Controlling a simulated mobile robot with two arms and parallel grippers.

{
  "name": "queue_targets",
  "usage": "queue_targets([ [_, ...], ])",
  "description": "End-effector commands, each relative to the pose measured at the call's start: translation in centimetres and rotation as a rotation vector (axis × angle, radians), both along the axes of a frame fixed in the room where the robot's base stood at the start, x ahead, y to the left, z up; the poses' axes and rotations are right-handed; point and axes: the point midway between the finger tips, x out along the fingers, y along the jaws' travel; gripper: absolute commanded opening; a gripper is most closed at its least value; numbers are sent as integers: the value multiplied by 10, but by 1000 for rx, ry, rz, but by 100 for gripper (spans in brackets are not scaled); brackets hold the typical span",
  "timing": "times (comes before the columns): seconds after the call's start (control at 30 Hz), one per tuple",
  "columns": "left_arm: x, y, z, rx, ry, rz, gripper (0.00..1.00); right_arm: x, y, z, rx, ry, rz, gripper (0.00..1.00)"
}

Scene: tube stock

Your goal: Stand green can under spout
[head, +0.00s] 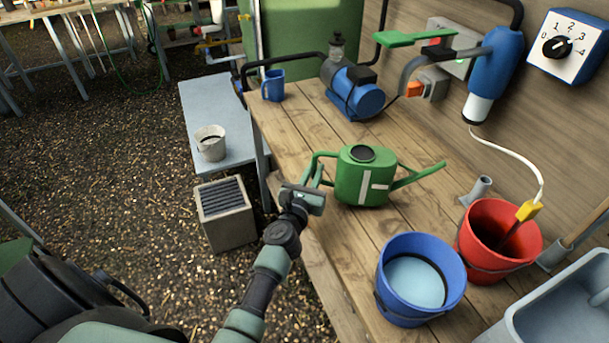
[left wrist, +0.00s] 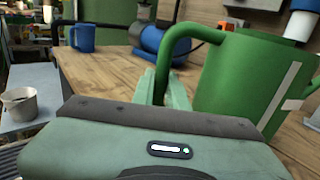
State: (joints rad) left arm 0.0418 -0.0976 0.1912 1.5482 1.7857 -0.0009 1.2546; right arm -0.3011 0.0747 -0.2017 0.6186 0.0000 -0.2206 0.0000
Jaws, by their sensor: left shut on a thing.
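The green watering can (head: 372,182) has a pale stripe and stands upright on the wooden bench (head: 300,135), its own spout pointing right. My left gripper (head: 318,180) is shut on the can's handle, at the can's left side. In the left wrist view the fingers (left wrist: 166,90) are around the lower part of the green handle (left wrist: 185,45), and the can body (left wrist: 245,80) fills the right. A blue cylinder with a white downward end (head: 478,108), possibly the spout, hangs from a grey pipe at the wall, behind and right of the can. My right gripper is out of view.
A blue bucket of water (head: 381,300) and a red bucket (head: 466,245) with a yellow-topped probe stand right of the can. A blue pump (head: 367,100) and blue mug (head: 273,86) stand at the back. A green lever (head: 410,39) juts from the wall. Bare bench lies behind the can.

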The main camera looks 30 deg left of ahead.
Motion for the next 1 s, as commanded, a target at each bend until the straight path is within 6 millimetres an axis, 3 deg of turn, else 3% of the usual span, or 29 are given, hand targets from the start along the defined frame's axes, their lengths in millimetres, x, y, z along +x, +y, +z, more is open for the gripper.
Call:
queue_targets([
  [0.7, 57, -45, -6, -2, -4, -1, 0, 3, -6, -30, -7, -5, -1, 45],
  [1.0, 62, -48, -19, -1, -2, 0, 0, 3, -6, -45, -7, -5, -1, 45],
])
